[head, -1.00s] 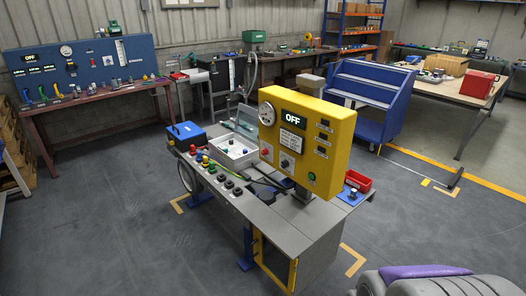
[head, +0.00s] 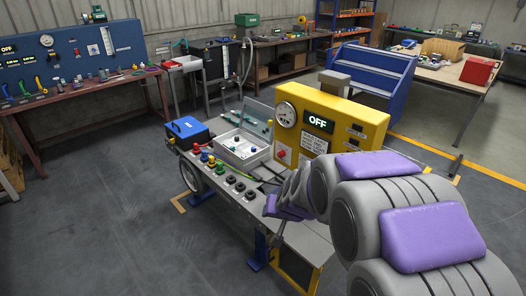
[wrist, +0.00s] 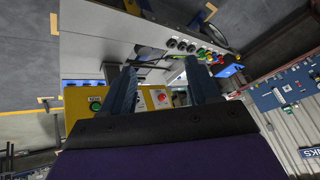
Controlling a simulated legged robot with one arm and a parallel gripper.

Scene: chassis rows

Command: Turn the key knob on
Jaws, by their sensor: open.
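The yellow control panel (head: 350,112) stands on the grey bench, with a lit display (head: 319,123) reading OFF. A red control (head: 281,153) shows low on its face; my arm hides the panel's lower right. In the wrist view, the yellow panel (wrist: 75,100) shows behind my fingers, with a green button (wrist: 95,104) to the left and a red-and-white control (wrist: 161,98) between the fingers. I cannot tell whether that control is the key knob. My gripper (wrist: 160,66) is open and empty, its two fingers apart. It also shows in the head view (head: 270,206), in front of the panel, above the bench.
The bench (head: 225,195) carries a white tray (head: 243,150), a blue box (head: 187,131) and several coloured and black knobs (head: 241,187) along its front edge. A blue rack (head: 368,80) stands behind the panel. The floor to the left is clear.

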